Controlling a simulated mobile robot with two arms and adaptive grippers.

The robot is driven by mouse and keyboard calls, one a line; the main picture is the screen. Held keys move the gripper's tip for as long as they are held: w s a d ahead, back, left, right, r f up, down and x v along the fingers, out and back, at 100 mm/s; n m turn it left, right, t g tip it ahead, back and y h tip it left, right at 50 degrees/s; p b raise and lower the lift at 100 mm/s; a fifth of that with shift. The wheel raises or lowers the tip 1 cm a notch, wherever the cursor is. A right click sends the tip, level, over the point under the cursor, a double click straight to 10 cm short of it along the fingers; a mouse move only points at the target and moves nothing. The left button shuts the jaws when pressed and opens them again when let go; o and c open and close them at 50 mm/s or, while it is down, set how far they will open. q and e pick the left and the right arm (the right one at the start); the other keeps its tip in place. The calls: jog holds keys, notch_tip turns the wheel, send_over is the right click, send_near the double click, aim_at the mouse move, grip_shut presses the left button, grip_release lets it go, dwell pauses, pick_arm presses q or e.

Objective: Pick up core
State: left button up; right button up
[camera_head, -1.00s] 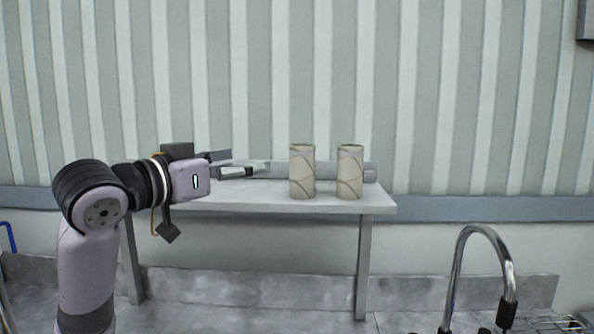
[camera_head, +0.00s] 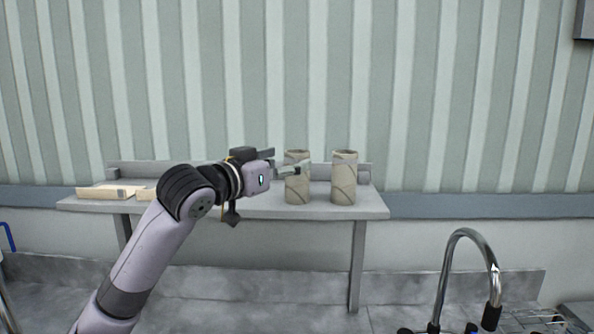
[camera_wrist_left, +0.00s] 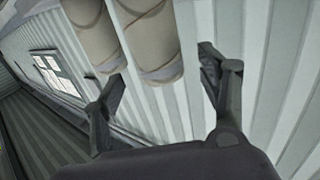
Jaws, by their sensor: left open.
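Two beige cardboard cores stand upright side by side on the grey shelf (camera_head: 345,209). The left core (camera_head: 297,193) is partly hidden behind my gripper; the right core (camera_head: 344,180) is in clear view. My left gripper (camera_head: 291,163) is open, and its fingers reach across the front of the left core in the head view. In the left wrist view, the two cores (camera_wrist_left: 95,32) (camera_wrist_left: 154,38) come in from the top, and the fingers of my gripper (camera_wrist_left: 165,80) are spread wide with nothing held. Whether a finger touches a core, I cannot tell. My right gripper is out of view.
Pale flat boxes (camera_head: 108,192) lie at the shelf's left end. A low grey rail runs along the shelf's back against the striped wall. A chrome faucet (camera_head: 468,236) rises at the lower right. The shelf right of the right core is clear.

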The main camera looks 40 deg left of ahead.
pick_arm(q)
jog(key=w+p, duration=0.1)
jog(key=w, duration=0.1)
jog(key=w+p, duration=0.1)
jog(key=w, duration=0.1)
jog(key=shift+a, duration=0.2)
jog(key=shift+w+f, duration=0.1)
jog(key=shift+w, duration=0.05)
jog(key=shift+c, duration=0.2)
jog(key=shift+c, duration=0.7)
jog(key=c, duration=1.1)
